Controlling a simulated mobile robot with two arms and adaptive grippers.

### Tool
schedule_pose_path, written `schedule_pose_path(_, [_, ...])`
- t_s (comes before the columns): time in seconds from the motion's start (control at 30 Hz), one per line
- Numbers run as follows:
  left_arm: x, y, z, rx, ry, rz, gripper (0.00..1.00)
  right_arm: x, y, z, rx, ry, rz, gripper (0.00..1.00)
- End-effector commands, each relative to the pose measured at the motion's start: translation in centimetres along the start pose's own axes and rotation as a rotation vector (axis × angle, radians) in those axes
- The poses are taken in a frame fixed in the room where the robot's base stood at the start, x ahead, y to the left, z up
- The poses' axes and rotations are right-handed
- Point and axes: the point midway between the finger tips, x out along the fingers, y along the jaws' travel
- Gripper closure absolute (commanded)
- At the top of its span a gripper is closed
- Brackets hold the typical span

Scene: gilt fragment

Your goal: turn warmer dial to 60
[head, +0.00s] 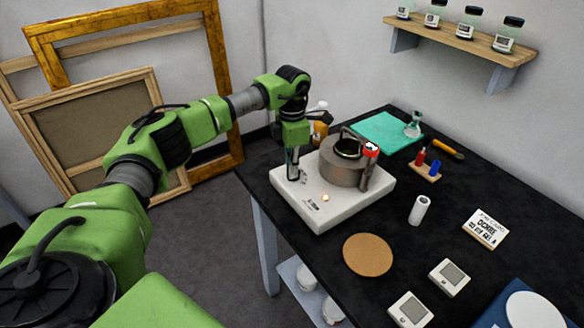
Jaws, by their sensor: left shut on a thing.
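The warmer (322,215) is a white slab on the black table, with a small lit amber light (325,198) on its top near the front. A metal pot (346,166) with a handle stands on it. My left gripper (292,174) points down at the left part of the warmer's top, beside the pot. It is shut at the spot of the warmer dial; the fingers hide the dial almost wholly, and I cannot read its setting. My right gripper is not in view.
A red-topped item (371,150) stands against the pot's right side. A round cork mat (368,255), a white roll (419,210) and small white devices (449,278) lie on the table (320,252). Gilt frames (229,110) lean on the wall.

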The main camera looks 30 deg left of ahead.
Motion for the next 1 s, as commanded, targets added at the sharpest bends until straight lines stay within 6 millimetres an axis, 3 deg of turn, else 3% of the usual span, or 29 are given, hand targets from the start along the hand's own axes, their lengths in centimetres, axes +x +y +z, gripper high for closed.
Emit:
schedule_pose_path(0.1, [-0.2,0.1,0.1,-0.002,-0.006,0.004,1.00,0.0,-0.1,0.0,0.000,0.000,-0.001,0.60])
schedule_pose_path(0.2, [-0.2,0.1,0.1,-0.002,-0.005,0.003,0.75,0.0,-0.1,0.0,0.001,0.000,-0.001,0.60])
schedule_pose_path(0.6, [-0.5,0.1,0.1,-0.002,-0.003,0.002,0.75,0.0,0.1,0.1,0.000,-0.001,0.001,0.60])
schedule_pose_path(0.77, [-2.9,0.1,0.1,-0.002,-0.005,0.003,0.75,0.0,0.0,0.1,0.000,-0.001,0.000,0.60])
schedule_pose_path(1.0, [-8.1,0.1,0.1,-0.002,-0.006,0.004,0.75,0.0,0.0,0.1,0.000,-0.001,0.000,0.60])
